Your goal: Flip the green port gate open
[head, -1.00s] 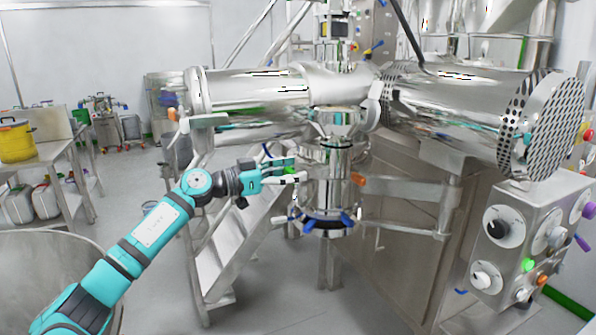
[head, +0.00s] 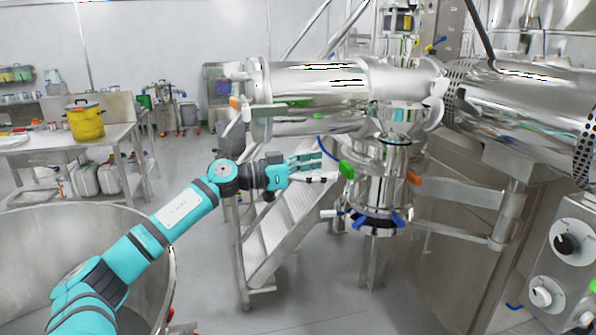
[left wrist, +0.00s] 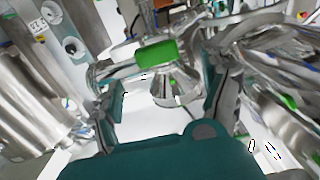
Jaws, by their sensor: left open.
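The green port gate (head: 346,169) is a small green piece on the left side of the upright steel port below the horizontal steel cylinder. My left gripper (head: 328,168) is open and empty just left of it, fingers pointing at it, with a small gap between. In the left wrist view the green gate (left wrist: 156,52) shows ahead, beyond and between the spread fingers of the left gripper (left wrist: 162,95). It appears untouched. My right gripper is in neither view.
An orange piece (head: 413,178) sits on the port's right side, and blue handles (head: 378,219) ring its lower end. Steel steps (head: 280,225) stand behind my left gripper. A large steel bowl (head: 150,270) is at lower left. A control box (head: 560,265) is at right.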

